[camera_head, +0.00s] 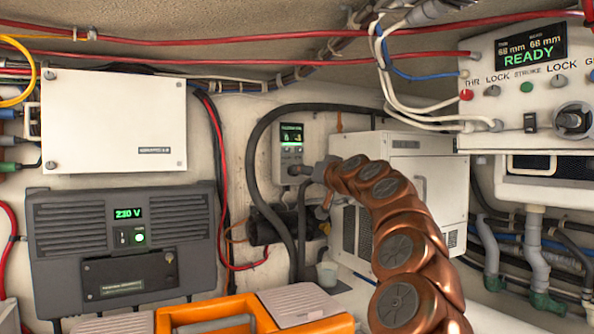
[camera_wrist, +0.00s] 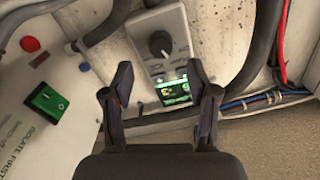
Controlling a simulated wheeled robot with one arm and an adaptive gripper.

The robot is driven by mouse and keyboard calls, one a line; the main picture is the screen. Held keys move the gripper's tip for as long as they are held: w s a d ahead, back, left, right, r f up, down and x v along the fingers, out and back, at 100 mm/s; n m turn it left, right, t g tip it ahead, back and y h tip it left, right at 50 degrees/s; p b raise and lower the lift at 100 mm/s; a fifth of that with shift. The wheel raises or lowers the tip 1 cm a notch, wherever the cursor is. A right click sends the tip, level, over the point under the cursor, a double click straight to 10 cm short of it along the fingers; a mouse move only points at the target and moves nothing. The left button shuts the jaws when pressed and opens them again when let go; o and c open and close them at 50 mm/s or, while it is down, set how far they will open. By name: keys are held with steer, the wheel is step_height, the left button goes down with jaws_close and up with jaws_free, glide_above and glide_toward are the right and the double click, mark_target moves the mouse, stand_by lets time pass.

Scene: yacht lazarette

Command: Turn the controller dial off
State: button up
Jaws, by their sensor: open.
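A small grey wall-mounted controller box (camera_head: 291,150) with a green-lit display is at the middle of the head view. In the wrist view the controller box (camera_wrist: 145,25) appears upside down, with a round dark dial (camera_wrist: 160,43) above its lit display (camera_wrist: 174,91). A pale pointer mark shows on the dial. My gripper (camera_wrist: 160,80) is open and empty, its two fingers framing the display, with the dial just beyond the fingertips. I see no contact with the dial. In the head view my coppery arm reaches the box and hides its lower part.
A white cabinet (camera_head: 400,155) stands right of the box. A thick black hose (camera_head: 252,160) loops on its left. A panel reading READY (camera_head: 515,85) has other knobs. In the wrist view a green rocker switch (camera_wrist: 47,105) and red button (camera_wrist: 31,44) are left of my gripper.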

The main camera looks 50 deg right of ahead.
steer(key=shift+p+x, duration=1.1)
steer(key=shift+x, duration=1.8)
steer(key=shift+a, duration=0.1)
jaws_close()
